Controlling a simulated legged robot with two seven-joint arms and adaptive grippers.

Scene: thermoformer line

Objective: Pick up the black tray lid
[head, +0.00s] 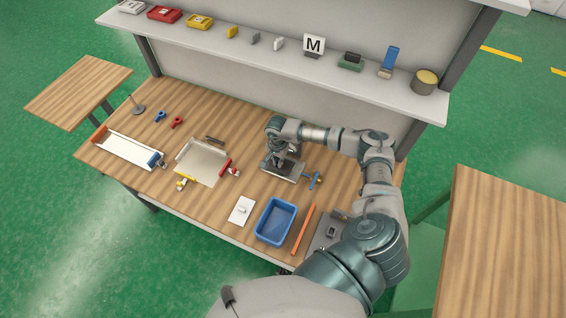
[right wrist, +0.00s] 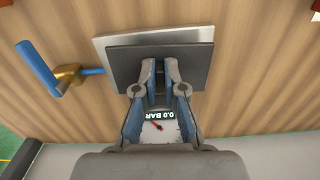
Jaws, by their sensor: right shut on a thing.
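The black tray lid (right wrist: 200,62) is a flat dark rectangle in the right wrist view. It lies over a silver-grey plate (right wrist: 108,44), whose edge shows along its far and left sides. In the head view the lid (head: 291,172) is on the middle right of the bench, partly covered by my right gripper. My right gripper (right wrist: 160,68) is above the lid, its fingertips close together at the lid's middle and shut on it. The part between the fingertips is hidden. I cannot tell whether the lid is clear of the plate. My left gripper is not in view.
A blue-handled valve (head: 315,181) stands right beside the plate. A blue bin (head: 259,226), a white card (head: 241,210) and an orange bar (head: 303,229) lie nearer. A clear tray with clamps (head: 203,163) is to the left. A loaded shelf (head: 225,42) overhangs the bench's back.

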